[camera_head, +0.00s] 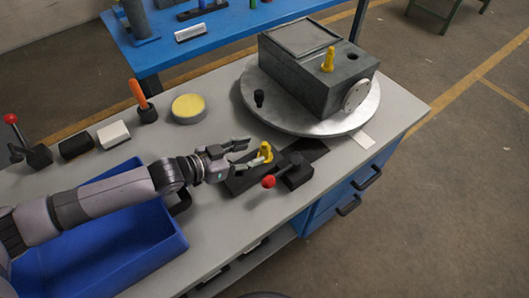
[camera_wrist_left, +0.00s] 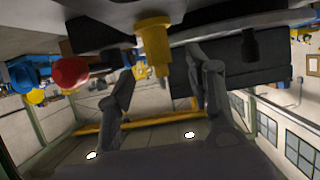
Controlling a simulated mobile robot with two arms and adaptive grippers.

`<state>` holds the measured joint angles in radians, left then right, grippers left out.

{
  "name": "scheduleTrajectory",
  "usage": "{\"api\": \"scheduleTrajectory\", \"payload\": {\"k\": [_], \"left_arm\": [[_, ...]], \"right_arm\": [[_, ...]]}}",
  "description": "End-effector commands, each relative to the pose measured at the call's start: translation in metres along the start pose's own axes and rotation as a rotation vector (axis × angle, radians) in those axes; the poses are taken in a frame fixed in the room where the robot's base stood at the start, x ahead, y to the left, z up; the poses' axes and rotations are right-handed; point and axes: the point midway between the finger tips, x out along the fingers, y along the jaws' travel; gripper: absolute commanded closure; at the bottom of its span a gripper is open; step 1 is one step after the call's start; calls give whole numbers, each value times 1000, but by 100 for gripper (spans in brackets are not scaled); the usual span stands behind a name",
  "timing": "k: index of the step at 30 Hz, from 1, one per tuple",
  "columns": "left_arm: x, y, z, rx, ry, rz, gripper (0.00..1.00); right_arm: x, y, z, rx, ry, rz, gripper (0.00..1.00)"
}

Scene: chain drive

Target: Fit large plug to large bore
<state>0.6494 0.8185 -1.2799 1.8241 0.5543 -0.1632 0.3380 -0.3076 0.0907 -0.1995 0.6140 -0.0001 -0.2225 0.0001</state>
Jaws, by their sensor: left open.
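A grey block (camera_head: 300,85) sits on a round turntable (camera_head: 270,118). Another yellow plug (camera_head: 328,60) stands upright on the block's top, beside an open dark bore (camera_head: 352,57). My right gripper is not in view.
A red-knobbed lever (camera_head: 269,182) stands close to the gripper. A black peg (camera_head: 259,98) stands on the turntable. A blue bin (camera_head: 125,255) lies under my left arm. A yellow disc (camera_head: 188,107) and an orange-handled tool (camera_head: 138,93) stand behind the arm.

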Motion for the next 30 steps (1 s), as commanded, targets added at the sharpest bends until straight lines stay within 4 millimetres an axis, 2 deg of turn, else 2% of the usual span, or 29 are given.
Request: {"api": "scheduleTrajectory", "payload": {"k": [6,13,22,30], "left_arm": [[25,1,-2,0,1,1,52],[56,0,-1,0,0,0,52],[60,0,0,1,-1,0,52],[60,0,0,0,-1,0,70]], "right_arm": [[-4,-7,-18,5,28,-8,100],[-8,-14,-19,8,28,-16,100],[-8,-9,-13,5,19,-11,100],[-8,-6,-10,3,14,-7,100]]}}
